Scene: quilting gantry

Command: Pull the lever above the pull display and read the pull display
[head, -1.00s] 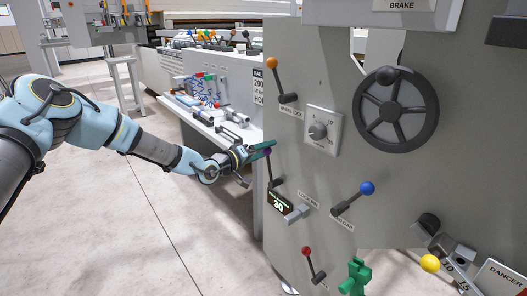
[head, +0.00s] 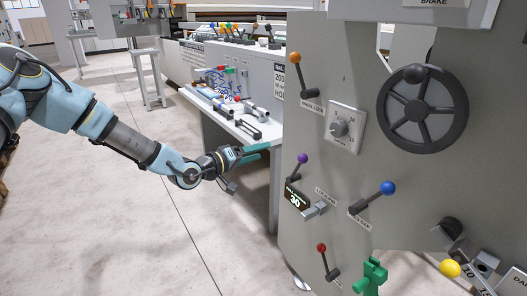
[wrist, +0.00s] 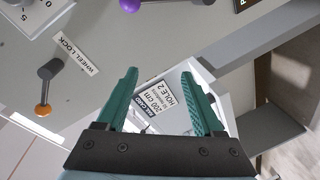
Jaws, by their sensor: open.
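The purple-knobbed lever (head: 302,158) stands on the grey panel just above the pull display (head: 295,198). Its short arm leans up and to the right in the head view. The display is dark and lit with the number 30. My gripper (head: 268,152) is open and empty, to the left of the lever and apart from it. In the wrist view, the teal fingers of my gripper (wrist: 158,95) are spread with nothing between them. The purple knob (wrist: 130,4) shows at the top edge there, beyond the fingers.
Close around are the orange wheel lock lever (head: 295,60), a dial (head: 340,130), a handwheel (head: 423,108), a blue-knobbed lever (head: 388,188), a grey latch (head: 318,209) and a red-knobbed lever (head: 322,248). A shelf with tools (head: 235,118) lies behind my gripper.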

